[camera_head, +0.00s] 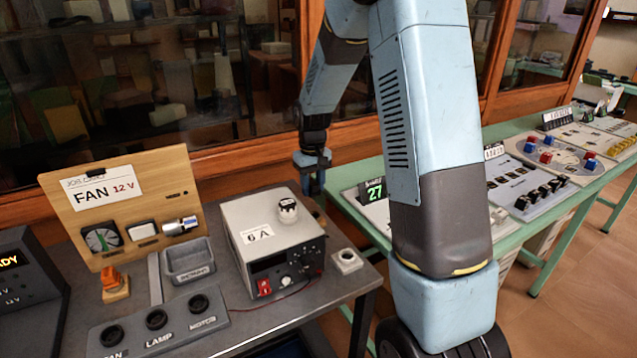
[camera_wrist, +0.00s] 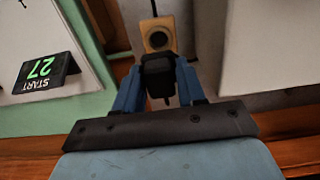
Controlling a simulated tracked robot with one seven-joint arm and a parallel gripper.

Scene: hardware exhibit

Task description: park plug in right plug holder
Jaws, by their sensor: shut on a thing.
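My gripper (camera_head: 312,178) hangs behind the right back corner of the grey power supply (camera_head: 272,240). In the wrist view my gripper's blue fingers (camera_wrist: 159,84) are shut on a black plug (camera_wrist: 160,66). The plug's far end is hidden in the wrist view, and I cannot make it out in the head view. The plug looks apart from the hole.
A green table (camera_head: 560,205) with panels and a "27" sign (camera_head: 374,191) stands on the right. A fan job board (camera_head: 125,205), a grey tray (camera_head: 188,262) and a socket strip (camera_head: 157,325) are on the left. A glass cabinet stands behind. A red wire runs from the power supply.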

